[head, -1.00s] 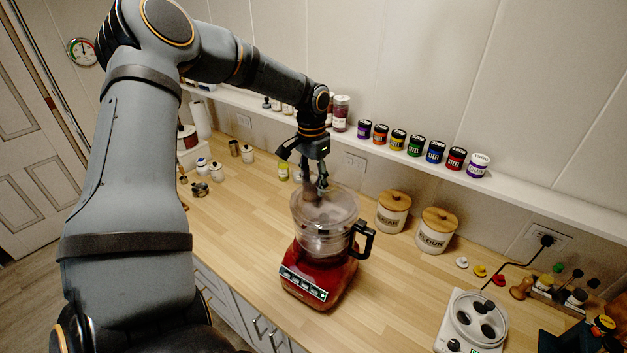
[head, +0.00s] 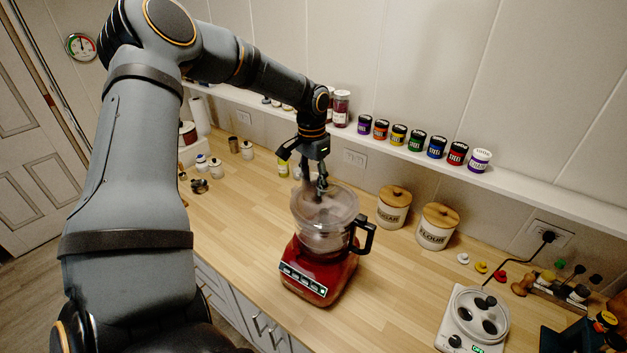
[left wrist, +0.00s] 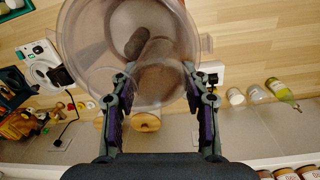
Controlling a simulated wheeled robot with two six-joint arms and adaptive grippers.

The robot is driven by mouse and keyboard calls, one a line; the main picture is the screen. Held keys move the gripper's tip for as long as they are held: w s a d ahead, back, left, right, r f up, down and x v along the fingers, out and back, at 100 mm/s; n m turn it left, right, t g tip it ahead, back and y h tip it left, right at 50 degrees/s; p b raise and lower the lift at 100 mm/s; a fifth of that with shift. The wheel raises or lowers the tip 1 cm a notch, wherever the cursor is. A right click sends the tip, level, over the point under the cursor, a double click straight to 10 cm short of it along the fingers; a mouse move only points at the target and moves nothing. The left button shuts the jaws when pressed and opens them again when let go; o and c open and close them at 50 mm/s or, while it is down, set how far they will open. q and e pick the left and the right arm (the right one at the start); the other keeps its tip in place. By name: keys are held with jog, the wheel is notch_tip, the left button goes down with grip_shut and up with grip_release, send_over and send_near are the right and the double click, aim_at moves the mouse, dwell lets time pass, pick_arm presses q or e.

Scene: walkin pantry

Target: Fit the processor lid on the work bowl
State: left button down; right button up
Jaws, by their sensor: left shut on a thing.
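The clear processor lid (head: 340,202) is a round see-through disc with a feed tube. My left gripper (head: 321,186) is shut on it from above, and its two fingers (left wrist: 160,88) stand on either side of the tube in the left wrist view. The clear work bowl (head: 318,243) with a dark handle (head: 366,238) sits upright on the red processor base (head: 316,274). The lid lies over the bowl mouth, roughly level. I cannot tell whether it is seated or slightly above the rim. My right gripper is not in view.
A sugar canister (head: 393,212) and a flour canister (head: 436,232) stand right of the processor near the wall. A white appliance (head: 472,318) stands at the front right. A shelf (head: 420,157) with several jars runs behind.

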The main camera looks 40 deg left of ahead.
pick_arm(q)
jog(key=shift+f, duration=0.15)
jog(key=c, duration=0.6)
grip_release()
jog(key=shift+r, duration=0.35)
jog(key=r, duration=1.1)
jog(key=shift+a+r, duration=0.2)
jog(key=shift+a, duration=0.05)
